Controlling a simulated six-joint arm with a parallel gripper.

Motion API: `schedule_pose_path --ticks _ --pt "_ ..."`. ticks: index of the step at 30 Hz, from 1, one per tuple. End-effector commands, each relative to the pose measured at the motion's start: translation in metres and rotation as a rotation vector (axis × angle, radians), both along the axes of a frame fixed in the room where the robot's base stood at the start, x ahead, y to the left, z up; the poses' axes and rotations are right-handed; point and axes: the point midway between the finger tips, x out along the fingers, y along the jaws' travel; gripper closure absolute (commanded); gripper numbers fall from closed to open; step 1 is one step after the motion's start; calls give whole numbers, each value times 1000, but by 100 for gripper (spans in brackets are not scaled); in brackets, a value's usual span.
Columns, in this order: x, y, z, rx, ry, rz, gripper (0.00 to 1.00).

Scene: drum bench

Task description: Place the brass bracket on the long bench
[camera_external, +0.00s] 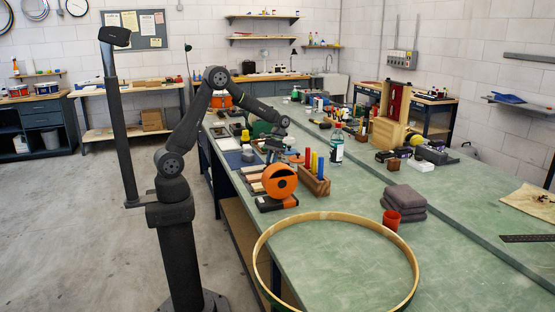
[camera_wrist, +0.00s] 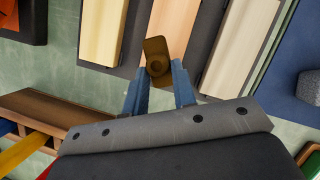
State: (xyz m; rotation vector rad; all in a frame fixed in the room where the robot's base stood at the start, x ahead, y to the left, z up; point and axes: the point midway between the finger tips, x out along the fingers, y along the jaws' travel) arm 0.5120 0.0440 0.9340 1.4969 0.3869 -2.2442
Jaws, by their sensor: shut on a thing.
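In the external view my gripper (camera_external: 271,154) is over the left side of the long bench (camera_external: 455,220), behind the orange tape reel. The bracket is too small to make out there. The long bench has a green top.
The orange reel (camera_external: 279,181) and a wooden block with coloured handles (camera_external: 314,185) stand close to my gripper. A large wooden hoop (camera_external: 262,243), folded grey cloths (camera_external: 404,198) and a red cup (camera_external: 391,220) are nearer the camera. Bare green top shows around the cloths.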

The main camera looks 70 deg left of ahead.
Motion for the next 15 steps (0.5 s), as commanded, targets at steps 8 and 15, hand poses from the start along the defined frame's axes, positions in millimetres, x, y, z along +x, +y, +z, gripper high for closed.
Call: schedule_pose_path --ticks 8,15 --pt "19 -39 -15 -1 0 -439 100" --pt "21 -45 -17 -1 -1 -509 100"
